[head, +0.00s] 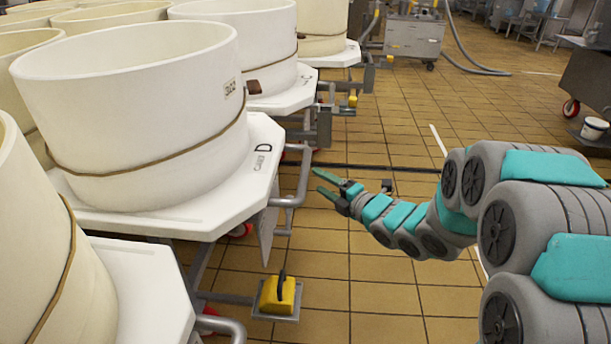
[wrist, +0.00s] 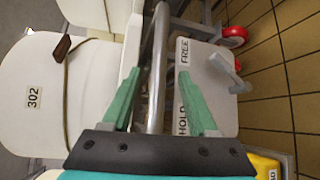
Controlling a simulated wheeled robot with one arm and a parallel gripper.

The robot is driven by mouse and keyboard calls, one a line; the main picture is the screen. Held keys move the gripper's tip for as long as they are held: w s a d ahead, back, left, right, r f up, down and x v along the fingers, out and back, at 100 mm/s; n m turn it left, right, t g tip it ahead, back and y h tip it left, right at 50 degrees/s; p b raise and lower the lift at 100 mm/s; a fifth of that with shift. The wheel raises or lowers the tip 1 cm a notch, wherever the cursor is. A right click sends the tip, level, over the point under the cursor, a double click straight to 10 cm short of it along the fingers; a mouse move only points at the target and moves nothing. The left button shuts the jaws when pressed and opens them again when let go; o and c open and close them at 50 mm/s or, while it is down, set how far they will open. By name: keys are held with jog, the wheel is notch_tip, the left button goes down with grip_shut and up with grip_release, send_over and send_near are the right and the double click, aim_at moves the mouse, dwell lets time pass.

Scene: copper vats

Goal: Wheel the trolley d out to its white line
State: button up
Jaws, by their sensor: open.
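Trolley d (head: 240,170) has a white top marked D and carries a large cream tub (head: 140,105) labelled 302. Its grey tube handle (head: 303,172) sticks out on the right side; it also shows in the wrist view (wrist: 158,60). My gripper (head: 320,183) is open and empty, just right of the handle and apart from it. In the wrist view the handle runs between my two fingers (wrist: 158,68). A plate (wrist: 212,95) marked FREE and HOLD bears a small grey lever (wrist: 224,68); its setting is unclear. The white line (head: 438,140) on the floor is partly hidden by my arm.
A yellow pedal block (head: 278,295) sits low beside the trolley. Another trolley (head: 140,290) stands in front, and one (head: 285,98) stands behind. A dark floor strip (head: 350,166) crosses the tiles. A steel cart (head: 414,38) stands at the back. Tiled floor right of the trolley is clear.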

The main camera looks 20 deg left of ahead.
aim_at(306, 173)
jog(key=x, duration=0.7)
jog(key=shift+w+a, duration=0.15)
grip_shut()
dwell(0.3)
jog(key=shift+f, duration=0.1)
dwell(0.9)
